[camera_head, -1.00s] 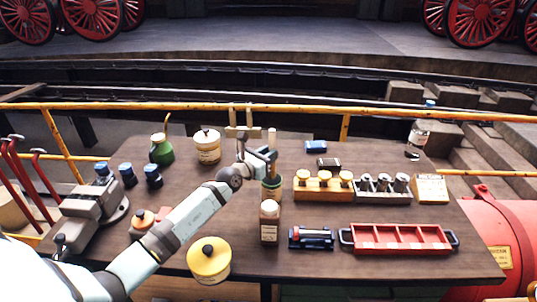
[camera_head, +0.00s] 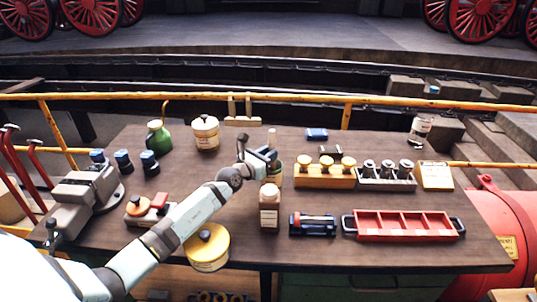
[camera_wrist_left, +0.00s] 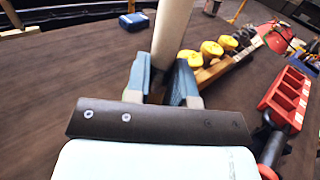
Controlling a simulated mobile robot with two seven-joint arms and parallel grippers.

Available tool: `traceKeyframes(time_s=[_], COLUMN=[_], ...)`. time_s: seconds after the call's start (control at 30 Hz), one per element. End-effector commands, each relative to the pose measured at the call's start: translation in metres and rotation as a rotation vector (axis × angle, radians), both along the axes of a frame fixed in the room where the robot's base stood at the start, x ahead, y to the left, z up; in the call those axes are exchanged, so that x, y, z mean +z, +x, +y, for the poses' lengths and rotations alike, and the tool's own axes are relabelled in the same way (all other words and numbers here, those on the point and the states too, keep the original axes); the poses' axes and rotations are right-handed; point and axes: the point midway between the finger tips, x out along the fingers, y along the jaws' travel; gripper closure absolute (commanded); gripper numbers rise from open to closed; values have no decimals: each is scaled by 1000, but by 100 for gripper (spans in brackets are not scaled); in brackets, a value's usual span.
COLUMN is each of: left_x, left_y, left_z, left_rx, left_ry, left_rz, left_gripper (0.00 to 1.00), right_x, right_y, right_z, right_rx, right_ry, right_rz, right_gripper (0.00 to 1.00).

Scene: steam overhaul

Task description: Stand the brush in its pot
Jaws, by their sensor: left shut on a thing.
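The brush shows as a pale, upright handle (camera_head: 272,136) in the head view. In the left wrist view its thick cream handle (camera_wrist_left: 172,32) rises between my fingers. My left gripper (camera_head: 267,157) is shut on this handle. Its blue fingers (camera_wrist_left: 162,82) press on the handle from both sides. My right gripper is in neither view.
A wooden block with yellow knobs (camera_head: 323,178) is close on the right. A red tray (camera_head: 405,235) and a yellow-lidded tin (camera_head: 207,250) are nearer the front. The table behind the gripper is fairly clear.

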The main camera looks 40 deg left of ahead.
Motion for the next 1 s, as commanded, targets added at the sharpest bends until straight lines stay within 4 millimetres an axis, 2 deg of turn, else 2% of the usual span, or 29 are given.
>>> traceKeyframes(time_s=[0.1,0.13,0.23,0.27,0.53,0.67,0.77,1.0], left_x=[0,0,0,0,0,-1,-2,-4], left_y=[0,0,0,0,-1,-10,-27,-80], left_z=[0,0,0,0,0,2,3,11], left_rx=[0,0,0,0,0,0,0,0], left_ry=[0,0,0,0,0,0,0,1], left_rz=[0,0,0,0,1,2,3,2], left_gripper=[100,73,50,48,48,48,48,48], right_x=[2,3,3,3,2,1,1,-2], right_y=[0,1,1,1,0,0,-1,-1], right_z=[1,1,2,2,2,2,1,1], right_rx=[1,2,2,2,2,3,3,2], right_ry=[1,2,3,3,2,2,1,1], right_rz=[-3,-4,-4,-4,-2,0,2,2], right_gripper=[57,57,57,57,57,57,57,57])
